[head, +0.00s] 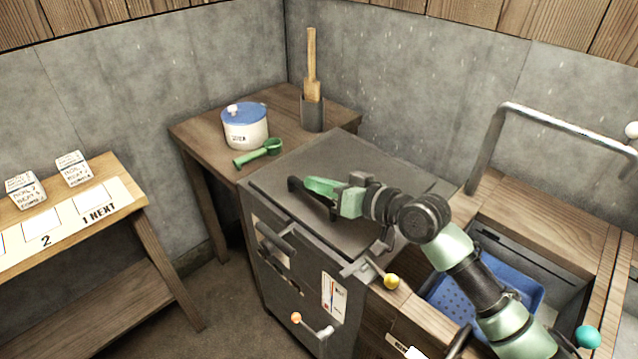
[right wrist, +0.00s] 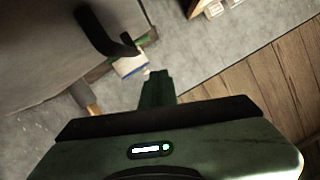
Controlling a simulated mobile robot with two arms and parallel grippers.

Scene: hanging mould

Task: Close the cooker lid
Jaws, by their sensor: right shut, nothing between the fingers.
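The cooker (head: 290,262) is a dark grey metal box with latches and a label on its front. Its grey lid (head: 345,160) lies down flat, or nearly so, over the top; I cannot tell if a thin gap is left. A black handle (head: 300,189) stands at the lid's left front edge, and it also shows in the right wrist view (right wrist: 105,35). My right gripper (head: 320,187) is shut and empty, low over the lid beside the handle; whether it touches is unclear. Its fingers show in the right wrist view (right wrist: 157,88). My left gripper is not in view.
A wooden table (head: 190,130) behind holds a white pot with a blue lid (head: 245,125), a green scoop (head: 258,153) and a wooden paddle in a holder (head: 312,85). A blue basket (head: 520,292) sits in the right counter. A shelf with cartons (head: 73,168) stands left.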

